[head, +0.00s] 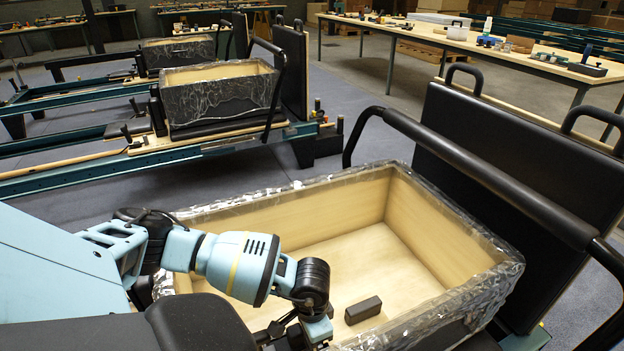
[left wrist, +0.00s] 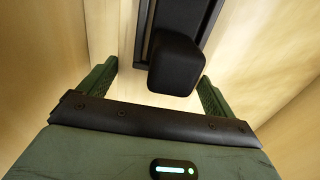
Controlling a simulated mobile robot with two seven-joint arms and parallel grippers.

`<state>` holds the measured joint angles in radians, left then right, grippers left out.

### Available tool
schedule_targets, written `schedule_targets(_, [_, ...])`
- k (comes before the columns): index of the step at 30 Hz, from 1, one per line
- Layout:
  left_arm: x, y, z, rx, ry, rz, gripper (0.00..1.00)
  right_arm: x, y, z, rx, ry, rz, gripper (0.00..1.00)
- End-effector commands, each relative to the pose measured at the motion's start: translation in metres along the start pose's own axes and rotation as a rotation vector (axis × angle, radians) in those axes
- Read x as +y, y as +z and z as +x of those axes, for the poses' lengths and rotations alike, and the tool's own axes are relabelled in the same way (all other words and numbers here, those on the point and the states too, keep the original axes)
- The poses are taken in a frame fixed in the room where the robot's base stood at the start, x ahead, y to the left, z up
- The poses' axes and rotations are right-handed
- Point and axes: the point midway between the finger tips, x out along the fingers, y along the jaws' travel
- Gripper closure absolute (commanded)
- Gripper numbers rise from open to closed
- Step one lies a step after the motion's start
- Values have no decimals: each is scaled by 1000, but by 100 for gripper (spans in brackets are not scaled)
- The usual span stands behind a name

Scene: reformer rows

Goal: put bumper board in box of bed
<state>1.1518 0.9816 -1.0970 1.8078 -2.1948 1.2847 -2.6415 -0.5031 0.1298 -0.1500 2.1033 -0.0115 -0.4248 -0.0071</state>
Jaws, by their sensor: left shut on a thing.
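The box of the bed (head: 455,262) is a pale wooden open box with clear plastic wrapped over its rim, in the front middle of the head view. My left gripper (head: 278,332) reaches down at its near side; its fingertips are partly cut off by the bottom edge. In the left wrist view a black padded piece (left wrist: 177,68) lies between the two green fingers (left wrist: 158,90), with pale wood on both sides. I take it for the bumper board, held by the gripper, but its full shape is hidden. A small dark block (head: 363,310) shows inside the box. My right gripper is not in view.
A tall black padded board (head: 520,170) and a black bar (head: 490,185) stand along the box's right side. A black cushion (head: 195,322) is at the lower left. Another bed with a wrapped box (head: 222,95) stands behind. The box floor is mostly clear.

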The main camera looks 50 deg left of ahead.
Motion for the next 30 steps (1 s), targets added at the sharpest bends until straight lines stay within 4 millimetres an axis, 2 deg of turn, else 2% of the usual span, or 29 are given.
schedule_targets(4, [0,0,9,-1,0,-1,44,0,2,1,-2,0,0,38])
schedule_targets(11, [0,0,37,-1,0,-1,44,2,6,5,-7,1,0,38])
schedule_targets(22, [0,0,40,1,0,0,44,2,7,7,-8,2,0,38])
schedule_targets(23, [0,0,40,-1,0,0,8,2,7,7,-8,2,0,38])
schedule_targets(25, [0,0,40,-1,0,0,0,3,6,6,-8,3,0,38])
schedule_targets(30, [0,0,39,-1,0,0,0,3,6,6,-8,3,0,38])
